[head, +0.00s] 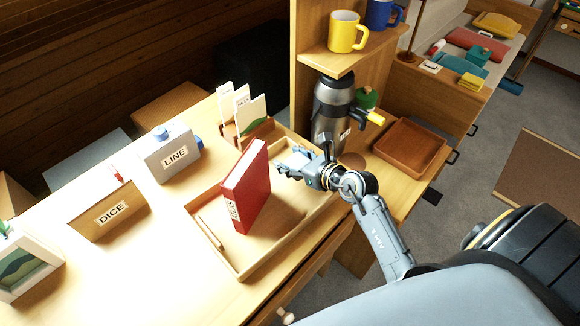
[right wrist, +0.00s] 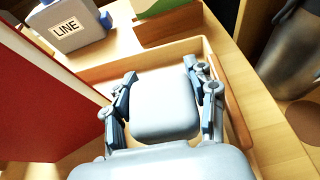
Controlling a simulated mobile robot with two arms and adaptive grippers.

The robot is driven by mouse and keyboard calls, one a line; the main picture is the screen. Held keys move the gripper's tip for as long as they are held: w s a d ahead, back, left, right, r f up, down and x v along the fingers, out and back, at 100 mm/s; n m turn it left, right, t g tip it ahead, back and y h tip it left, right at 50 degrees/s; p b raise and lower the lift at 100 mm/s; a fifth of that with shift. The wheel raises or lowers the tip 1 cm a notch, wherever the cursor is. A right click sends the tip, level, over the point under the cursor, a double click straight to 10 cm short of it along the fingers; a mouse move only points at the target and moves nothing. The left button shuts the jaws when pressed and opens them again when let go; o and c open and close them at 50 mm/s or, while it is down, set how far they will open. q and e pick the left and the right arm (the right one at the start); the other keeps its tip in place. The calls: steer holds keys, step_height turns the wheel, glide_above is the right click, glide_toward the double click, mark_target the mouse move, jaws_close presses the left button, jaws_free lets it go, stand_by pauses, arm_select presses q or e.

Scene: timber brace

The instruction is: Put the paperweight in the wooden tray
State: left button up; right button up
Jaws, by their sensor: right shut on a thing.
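My right gripper (head: 312,172) is shut on a pale, smooth, rounded block, which looks to be the paperweight (right wrist: 165,105). The block fills the space between the two fingers in the right wrist view. In the head view the gripper is over the right side of a light wooden tray (head: 243,268) on the desk, just right of an upright red book. I cannot tell whether the block is clear of the tray floor. A darker brown wooden tray (head: 408,148) stands empty farther right. My left gripper is not in view.
The red book (head: 246,188) stands in the light tray beside my gripper. A steel flask (head: 332,108) stands close behind the gripper, under a shelf with a yellow mug (head: 346,32). A card holder (head: 245,127) is behind the tray. LINE (head: 172,155) and DICE (head: 110,210) boxes are left.

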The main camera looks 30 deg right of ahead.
mark_target(290, 166)
steer(key=shift+w+f, duration=0.2)
steer(key=shift+w, duration=0.1)
steer(key=shift+w+f, duration=0.1)
steer(key=shift+f, duration=1.55)
steer(key=shift+b, duration=0.3)
steer(key=o, duration=1.2)
steer(key=shift+f, duration=0.15)
steer(key=shift+r, duration=0.2)
steer(key=v, duration=1)
steer(key=shift+s+d, duration=0.15)
steer(key=shift+s, duration=0.2)
steer(key=shift+s+d+r, duration=0.15)
steer(key=shift+s+r, duration=0.15)
steer(key=shift+s, duration=0.3)
